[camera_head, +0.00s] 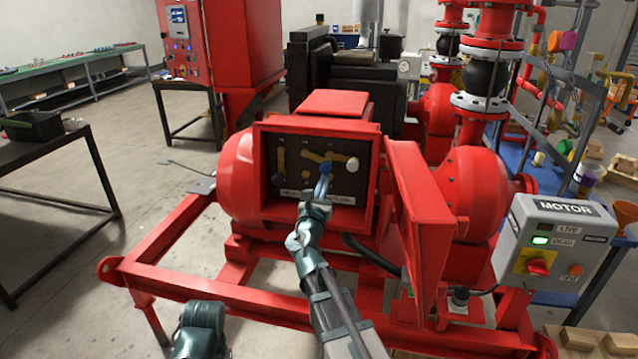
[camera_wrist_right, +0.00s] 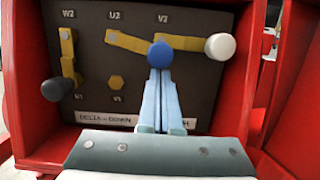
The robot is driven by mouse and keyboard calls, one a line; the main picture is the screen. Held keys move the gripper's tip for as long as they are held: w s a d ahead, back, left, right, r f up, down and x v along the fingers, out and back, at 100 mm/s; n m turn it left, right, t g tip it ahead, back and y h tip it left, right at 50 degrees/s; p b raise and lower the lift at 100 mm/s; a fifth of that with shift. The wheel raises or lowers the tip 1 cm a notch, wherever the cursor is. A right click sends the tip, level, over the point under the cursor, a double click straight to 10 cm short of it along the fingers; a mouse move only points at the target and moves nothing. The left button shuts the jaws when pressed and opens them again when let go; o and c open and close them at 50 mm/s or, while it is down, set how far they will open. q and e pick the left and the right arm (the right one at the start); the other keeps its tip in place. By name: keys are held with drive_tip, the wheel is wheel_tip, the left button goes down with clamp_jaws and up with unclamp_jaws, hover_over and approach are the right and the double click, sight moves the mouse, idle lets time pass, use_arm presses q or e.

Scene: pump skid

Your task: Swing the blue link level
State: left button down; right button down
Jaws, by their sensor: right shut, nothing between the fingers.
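The blue link's round blue knob (camera_wrist_right: 160,54) is in the middle of the dark terminal panel (camera_wrist_right: 200,95); it also shows in the head view (camera_head: 326,168). Its yellow bar (camera_wrist_right: 128,41) runs from the U2 post, sloping slightly down to the right toward the knob. My right gripper (camera_wrist_right: 158,75) is shut and empty, its fingertips at the knob's lower edge; I cannot tell whether they touch it. It also shows in the head view (camera_head: 323,180), reaching into the box. The fingers hide the panel below the knob and part of the label.
A white knob (camera_wrist_right: 220,46) sits on a yellow bar close right of the blue one. A black knob (camera_wrist_right: 55,88) hangs low on the left link. The red box walls (camera_head: 260,175) surround the panel; its door (camera_head: 425,225) stands open right. A motor switch box (camera_head: 555,250) stands farther right.

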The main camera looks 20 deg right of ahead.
use_arm(q)
drive_tip(key=shift+r+p, duration=0.55)
drive_tip(key=shift+r, duration=0.15)
use_arm(e)
drive_tip(key=shift+s+d+r+n, duration=0.2)
drive_tip(key=shift+d+r+n, duration=0.1)
drive_tip(key=shift+r+n, duration=0.4)
drive_tip(key=shift+r, duration=0.1)
drive_tip(key=shift+s, duration=0.1)
